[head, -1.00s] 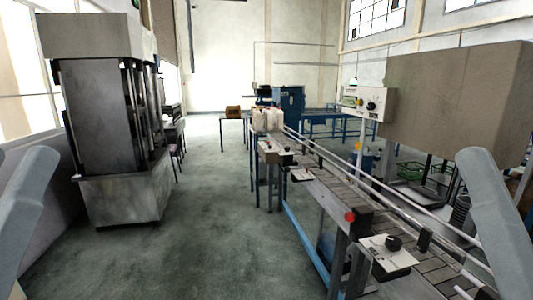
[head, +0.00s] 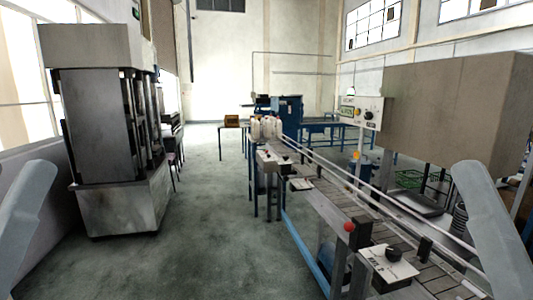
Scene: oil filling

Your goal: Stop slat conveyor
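The slat conveyor (head: 345,205) runs from the front right toward the back centre, with guide rails along it. A white control box with a black knob (head: 394,253) sits on its near left side. A red round button (head: 349,227) stands just beyond that box. Further along are more white boxes with black knobs (head: 285,160). Several pale jugs (head: 266,127) stand at the far end. Parts of my arms show at the left and right picture edges. Neither gripper's fingers are in view, and nothing of mine touches the conveyor.
A tall grey machine (head: 100,140) stands at the left. A control panel with a green light (head: 362,111) stands on a post beyond the conveyor, beside a large beige box (head: 455,110). Blue machinery (head: 289,112) is at the back. The floor (head: 205,230) between is clear.

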